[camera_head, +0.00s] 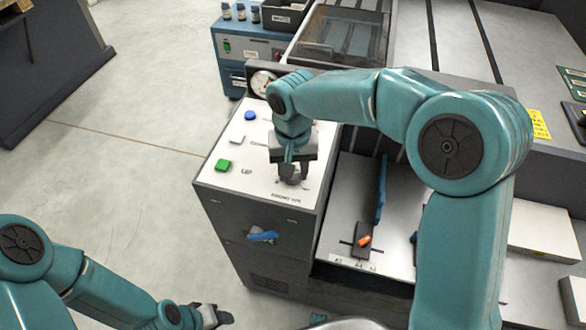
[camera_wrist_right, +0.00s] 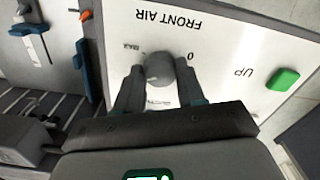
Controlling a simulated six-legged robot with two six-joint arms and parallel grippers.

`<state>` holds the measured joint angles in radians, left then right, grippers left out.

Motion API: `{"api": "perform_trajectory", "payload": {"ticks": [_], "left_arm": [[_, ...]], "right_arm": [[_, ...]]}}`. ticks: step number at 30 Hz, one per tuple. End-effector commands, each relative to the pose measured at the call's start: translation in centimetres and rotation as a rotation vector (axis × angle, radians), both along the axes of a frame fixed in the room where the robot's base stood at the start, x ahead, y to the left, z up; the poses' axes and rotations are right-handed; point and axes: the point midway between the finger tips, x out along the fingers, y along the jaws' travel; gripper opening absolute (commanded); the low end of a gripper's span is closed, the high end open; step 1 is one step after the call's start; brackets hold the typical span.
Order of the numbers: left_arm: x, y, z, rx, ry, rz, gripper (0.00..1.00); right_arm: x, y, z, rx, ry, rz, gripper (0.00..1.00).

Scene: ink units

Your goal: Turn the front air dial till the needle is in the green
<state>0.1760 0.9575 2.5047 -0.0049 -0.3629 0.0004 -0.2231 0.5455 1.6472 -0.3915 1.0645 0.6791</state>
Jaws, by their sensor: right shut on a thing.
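The front air dial (camera_wrist_right: 159,69) is a round grey knob on a white panel, under the words FRONT AIR in the right wrist view. My right gripper (camera_wrist_right: 160,85) has its two fingers on either side of it and is shut on it. In the head view, my right gripper (camera_head: 291,172) points down onto the panel and largely hides the dial. The round gauge (camera_head: 262,83) stands at the panel's back, partly behind my right arm; its needle is too small to read against the green. My left gripper (camera_head: 212,316) is low in the head view, away from the panel; its jaws are unclear.
The white panel (camera_head: 215,178) carries a green UP button (camera_head: 222,165) and a blue button (camera_head: 250,116). A blue handle (camera_head: 263,236) sticks out of the cabinet front. Right of the panel is a slotted bay with an orange-tipped lever (camera_head: 364,241). Open floor lies left.

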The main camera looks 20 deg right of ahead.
Motion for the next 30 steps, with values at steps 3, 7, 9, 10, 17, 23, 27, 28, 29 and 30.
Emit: {"api": "perform_trajectory", "payload": {"ticks": [3, 7, 9, 10, 17, 23, 27, 28, 29, 30], "left_arm": [[0.0, 0.0, 0.0, 0.000, 0.000, 0.000, 0.49], [0.0, 0.0, 0.0, 0.000, 0.000, 0.000, 0.49], [0.0, 0.0, 0.0, 0.000, 0.000, 0.000, 0.49], [0.0, 0.0, 0.0, 0.000, 0.000, 0.000, 0.49], [0.0, 0.0, 0.0, 0.000, 0.000, 0.000, 0.49], [0.0, 0.0, 0.0, 0.000, 0.000, 0.000, 0.49], [0.0, 0.0, 0.0, 0.000, 0.000, 0.000, 0.49], [0.0, 0.0, 0.0, 0.000, 0.000, 0.000, 0.49], [0.0, 0.0, 0.0, 0.000, 0.000, 0.000, 0.49], [0.0, 0.0, 0.1, 0.000, 0.000, 0.000, 0.49]], "right_arm": [[0.2, 0.0, 0.1, 0.001, -0.008, -0.008, 0.08], [0.2, 0.0, 0.1, 0.000, -0.007, -0.009, 0.08], [0.2, 0.0, 0.1, 0.000, -0.007, -0.008, 0.08], [0.2, 0.0, 0.1, 0.000, -0.007, -0.008, 0.08], [0.2, 0.0, 0.1, 0.000, -0.006, -0.008, 0.64], [0.1, 0.0, 0.0, 0.000, -0.003, -0.007, 0.64], [0.1, 0.0, 0.8, 0.000, -0.004, -0.007, 0.64], [0.1, 0.0, 1.2, 0.000, -0.005, -0.007, 0.64], [0.1, 0.0, 1.6, 0.000, -0.006, -0.007, 0.64], [0.1, 0.0, 2.4, 0.000, -0.007, -0.007, 0.64]]}}
